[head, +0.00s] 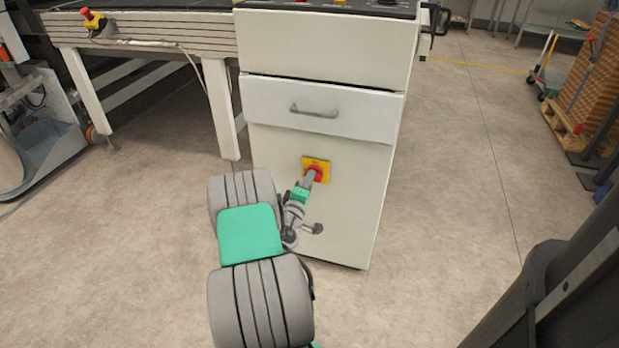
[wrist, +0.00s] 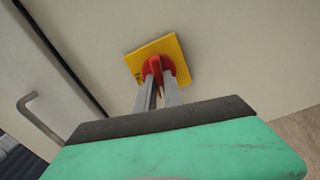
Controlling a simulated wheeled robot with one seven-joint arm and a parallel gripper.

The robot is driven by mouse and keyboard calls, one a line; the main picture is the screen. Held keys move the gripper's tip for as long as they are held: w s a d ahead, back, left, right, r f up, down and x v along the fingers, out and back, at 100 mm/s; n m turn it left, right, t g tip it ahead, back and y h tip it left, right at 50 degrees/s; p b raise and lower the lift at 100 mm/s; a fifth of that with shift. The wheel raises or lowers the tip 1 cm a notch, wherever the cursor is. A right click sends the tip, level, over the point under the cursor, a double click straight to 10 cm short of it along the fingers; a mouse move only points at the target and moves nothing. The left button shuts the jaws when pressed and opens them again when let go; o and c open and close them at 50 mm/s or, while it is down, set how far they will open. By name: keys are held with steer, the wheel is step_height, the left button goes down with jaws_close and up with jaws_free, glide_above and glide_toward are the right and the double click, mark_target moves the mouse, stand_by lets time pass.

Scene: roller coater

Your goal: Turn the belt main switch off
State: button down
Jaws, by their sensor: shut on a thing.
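The belt main switch is a red rotary knob (head: 316,172) on a yellow square plate (head: 322,163), on the front of a white cabinet (head: 330,215) below its drawer. My gripper (head: 311,178) reaches the knob from the front. In the wrist view the red knob (wrist: 155,69) sits between the two grey fingertips (wrist: 158,82), which are shut on it. The yellow plate (wrist: 177,44) looks tilted in that view. The fingers hide part of the knob, and any position marks on the plate are too small to read.
A drawer handle (head: 314,111) sticks out above the switch and also shows in the wrist view (wrist: 45,118). A conveyor table (head: 140,32) with a red emergency button (head: 87,13) stands at left. A pallet with stacked boxes (head: 590,75) is at right. The floor right of the cabinet is clear.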

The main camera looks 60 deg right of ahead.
steer(key=shift+w+n+p, duration=0.1)
steer(key=shift+n+p, duration=0.2)
steer(key=shift+n, duration=0.8)
steer(key=c, duration=1.5)
jaws_free()
steer(key=shift+o, duration=0.2)
steer(key=s+a, duration=0.1)
steer(key=a, duration=0.6)
steer(key=shift+s+a+p, duration=0.15)
steer(key=shift+a+p, duration=0.15)
steer(key=shift+a, duration=0.05)
